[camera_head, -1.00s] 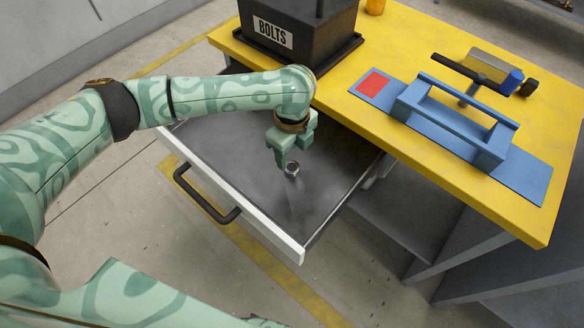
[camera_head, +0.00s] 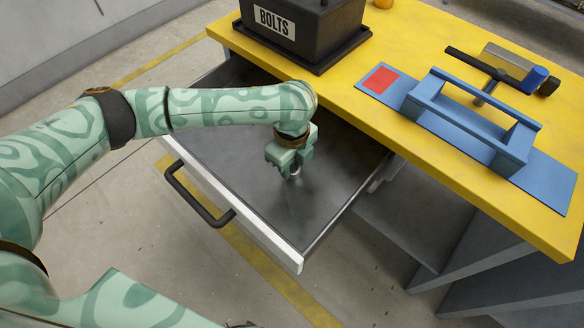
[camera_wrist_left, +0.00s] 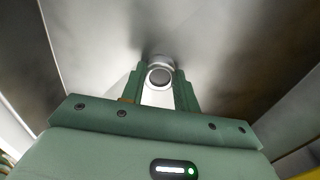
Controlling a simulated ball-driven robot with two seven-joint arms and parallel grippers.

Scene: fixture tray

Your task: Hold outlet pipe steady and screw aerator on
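A small silvery round part, likely the aerator (camera_head: 295,173), is in the open grey drawer (camera_head: 240,165). In the left wrist view the aerator (camera_wrist_left: 160,76) lies between the tips of my left gripper (camera_wrist_left: 160,88). The fingers flank it closely; whether they press on it is not clear. In the head view my left gripper (camera_head: 291,168) reaches down over the aerator and partly hides it. My right gripper is not in view.
The yellow tabletop (camera_head: 400,35) carries a black BOLTS box (camera_head: 310,28) and a blue plate with a red square (camera_head: 381,79). The drawer has a pale front wall and a black handle (camera_head: 195,200). The drawer floor around the gripper looks clear.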

